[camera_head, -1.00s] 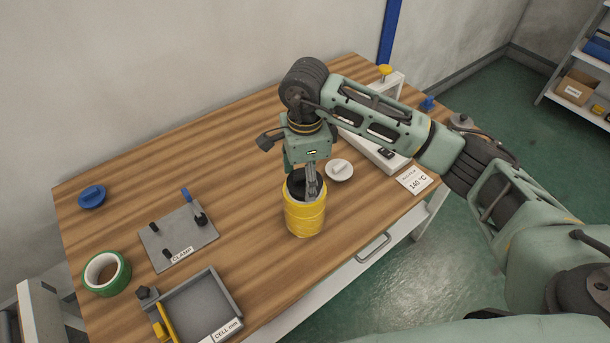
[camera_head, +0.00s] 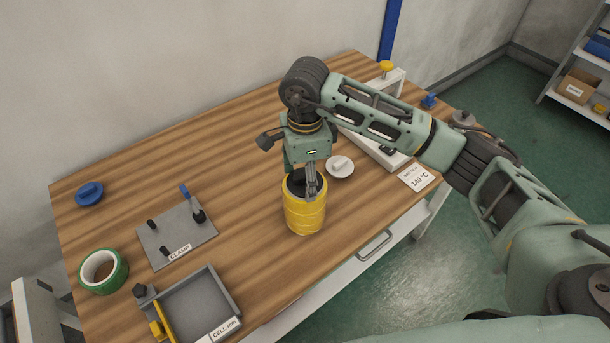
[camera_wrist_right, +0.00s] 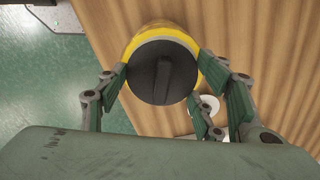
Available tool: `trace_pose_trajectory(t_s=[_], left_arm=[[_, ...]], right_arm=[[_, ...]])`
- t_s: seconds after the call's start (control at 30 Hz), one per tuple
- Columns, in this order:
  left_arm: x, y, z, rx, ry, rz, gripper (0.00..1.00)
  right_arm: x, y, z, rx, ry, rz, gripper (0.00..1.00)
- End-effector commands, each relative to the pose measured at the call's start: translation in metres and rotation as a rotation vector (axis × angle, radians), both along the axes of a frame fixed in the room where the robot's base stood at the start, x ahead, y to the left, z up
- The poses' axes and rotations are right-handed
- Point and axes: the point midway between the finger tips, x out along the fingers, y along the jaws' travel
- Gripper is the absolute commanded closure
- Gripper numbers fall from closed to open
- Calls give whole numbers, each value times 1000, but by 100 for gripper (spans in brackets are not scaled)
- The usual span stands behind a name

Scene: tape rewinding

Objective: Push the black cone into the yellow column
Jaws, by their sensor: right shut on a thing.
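The yellow column (camera_head: 305,215) stands upright on the wooden table near its front edge. The black cone (camera_wrist_right: 163,72) shows in the right wrist view as a round dark top with a raised bar, set at the column's mouth. In the head view its dark top (camera_head: 296,184) is partly hidden by my fingers. How deep it sits I cannot tell. My right gripper (camera_head: 312,188) points down at the column's top, shut on the black cone; its fingers (camera_wrist_right: 176,88) stand on either side of it. My left gripper is in neither view.
Left of the column are a grey clamp plate (camera_head: 165,235), a green tape roll (camera_head: 115,278), a blue knobbed disc (camera_head: 89,194) and a grey tray (camera_head: 233,296). A white disc (camera_head: 340,167) lies just behind the column. A white device (camera_head: 375,150) stands at the back right.

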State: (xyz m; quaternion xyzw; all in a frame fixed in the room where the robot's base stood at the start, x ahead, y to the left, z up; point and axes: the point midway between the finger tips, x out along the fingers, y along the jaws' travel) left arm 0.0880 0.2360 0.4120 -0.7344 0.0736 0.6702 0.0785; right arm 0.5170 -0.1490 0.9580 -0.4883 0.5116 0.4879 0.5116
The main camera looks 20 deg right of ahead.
Motion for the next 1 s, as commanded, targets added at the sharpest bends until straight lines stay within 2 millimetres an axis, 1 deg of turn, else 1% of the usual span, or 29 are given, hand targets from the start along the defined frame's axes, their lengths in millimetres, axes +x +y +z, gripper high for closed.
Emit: trace_pose_trajectory(t_s=[0.1,0.37,0.4,0.6,0.63,0.87,1.0], left_arm=[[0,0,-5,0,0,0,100],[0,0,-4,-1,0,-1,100],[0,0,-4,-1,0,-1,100],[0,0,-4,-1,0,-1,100],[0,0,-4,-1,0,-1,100],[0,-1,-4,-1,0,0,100],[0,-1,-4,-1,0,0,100]], right_arm=[[0,0,-4,0,-1,0,59],[0,0,-3,0,-1,0,59],[0,0,-3,0,-1,0,37],[0,0,-3,0,-1,0,20],[0,0,-3,0,-1,0,17],[0,0,-3,0,-1,0,17],[0,0,-3,0,0,0,8]])
